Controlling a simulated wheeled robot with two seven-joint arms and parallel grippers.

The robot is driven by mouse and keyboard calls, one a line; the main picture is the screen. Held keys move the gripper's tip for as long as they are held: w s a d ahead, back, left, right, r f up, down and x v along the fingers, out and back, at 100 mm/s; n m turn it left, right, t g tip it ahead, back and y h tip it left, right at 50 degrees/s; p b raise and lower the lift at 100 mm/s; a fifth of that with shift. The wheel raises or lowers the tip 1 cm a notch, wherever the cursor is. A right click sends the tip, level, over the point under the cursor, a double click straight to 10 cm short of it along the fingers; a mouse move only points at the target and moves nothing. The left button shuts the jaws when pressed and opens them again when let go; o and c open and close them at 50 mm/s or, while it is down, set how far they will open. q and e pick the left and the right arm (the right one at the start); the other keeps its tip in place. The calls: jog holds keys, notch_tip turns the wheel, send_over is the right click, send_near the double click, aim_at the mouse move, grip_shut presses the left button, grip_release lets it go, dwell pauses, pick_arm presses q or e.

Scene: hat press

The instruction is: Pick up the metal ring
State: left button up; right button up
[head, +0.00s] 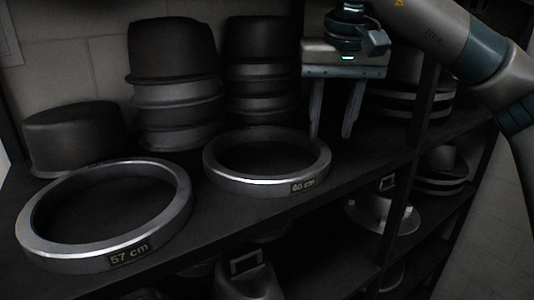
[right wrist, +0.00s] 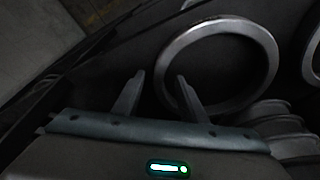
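Two metal rings lie flat on the dark shelf. One, labelled 57 cm (head: 172,227), is at the front left; a smaller-looking one, labelled 60 cm (head: 238,183), lies to its right and further back. In the right wrist view, the open fingers (right wrist: 158,85) show in front of the near left rim of a ring (right wrist: 266,50). Part of another ring (right wrist: 310,62) shows at the right edge. My left gripper is not in view.
Stacked dark hat moulds (head: 173,90) and a second stack (head: 263,75) stand behind the rings. A single dark mould (head: 72,137) stands at the far left. More moulds and a pale round-based piece (head: 384,215) sit on lower shelves. A dark upright (head: 419,130) stands right of my gripper.

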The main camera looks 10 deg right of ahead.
aim_at(324, 148)
jog(key=shift+w, duration=0.1)
jog(key=shift+w+d, duration=0.1)
jog(key=shift+w, duration=0.2)
jog(key=shift+w+p+x, duration=0.1)
jog(key=shift+p+x, duration=0.4)
jog(key=shift+x, duration=0.8)
jog(key=shift+w+p+x, duration=0.15)
jog(key=shift+p+x, duration=0.3)
jog(key=shift+x, duration=0.85)
jog(key=shift+d+r, duration=0.1)
jog(key=shift+c, duration=0.5)
grip_shut()
